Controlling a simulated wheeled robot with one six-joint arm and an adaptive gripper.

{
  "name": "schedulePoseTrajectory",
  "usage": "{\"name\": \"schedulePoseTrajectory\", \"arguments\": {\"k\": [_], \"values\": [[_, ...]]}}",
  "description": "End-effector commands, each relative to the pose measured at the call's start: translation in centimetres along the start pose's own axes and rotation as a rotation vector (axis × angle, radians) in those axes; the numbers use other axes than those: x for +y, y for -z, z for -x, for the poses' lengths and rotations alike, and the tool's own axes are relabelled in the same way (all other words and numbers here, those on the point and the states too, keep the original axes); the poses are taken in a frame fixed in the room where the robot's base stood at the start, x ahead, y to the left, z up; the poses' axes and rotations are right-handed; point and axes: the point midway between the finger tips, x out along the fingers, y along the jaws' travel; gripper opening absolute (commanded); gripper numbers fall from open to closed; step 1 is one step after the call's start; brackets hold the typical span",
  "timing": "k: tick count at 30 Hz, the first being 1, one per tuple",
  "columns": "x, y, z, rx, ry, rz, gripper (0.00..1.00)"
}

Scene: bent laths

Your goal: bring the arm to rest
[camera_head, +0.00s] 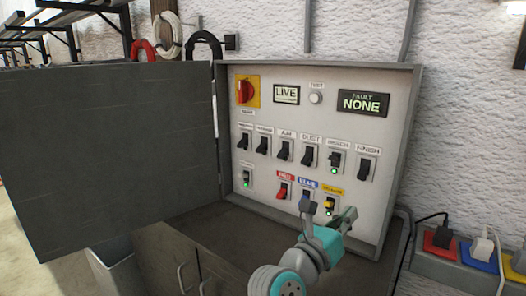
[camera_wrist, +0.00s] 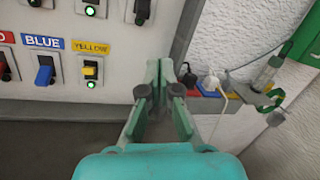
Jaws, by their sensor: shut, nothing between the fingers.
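My gripper (camera_head: 328,210) is in front of the lower right part of the open control panel (camera_head: 400,110). In the wrist view my gripper (camera_wrist: 160,72) is shut and empty, its fingers pointing toward the panel's right edge. The panel's LIVE display (camera_head: 286,94) is lit, and the fault display (camera_head: 363,103) reads NONE. The red rotary knob (camera_head: 245,91) is at the top left. The blue switch (camera_wrist: 45,72) and the yellow switch (camera_wrist: 90,70) are left of the fingers; a green light glows below the yellow one. I cannot tell whether the gripper touches anything.
The grey cabinet door (camera_head: 110,150) stands open on the left. Coloured sockets (camera_head: 465,252) with plugs and cables are on the right, also seen in the wrist view (camera_wrist: 208,90). Cable coils (camera_head: 167,35) hang above. A dark ledge (camera_head: 225,235) lies below the panel.

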Motion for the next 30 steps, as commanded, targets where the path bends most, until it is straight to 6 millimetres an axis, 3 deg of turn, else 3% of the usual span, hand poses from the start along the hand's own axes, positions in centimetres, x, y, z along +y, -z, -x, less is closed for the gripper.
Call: {"name": "schedulePoseTrajectory", "arguments": {"k": [3, 12, 21, 30], "values": [[-2.4, 3.6, 0.7, -0.055, 0.069, 0.141, 0.00], [-8.1, 10.0, 3.9, -0.214, 0.201, 0.512, 0.00], [-12.4, 14.7, 8.7, -0.380, 0.264, 0.917, 0.00], [-15.2, 18.8, 14.4, -0.554, 0.251, 1.335, 0.00]]}}
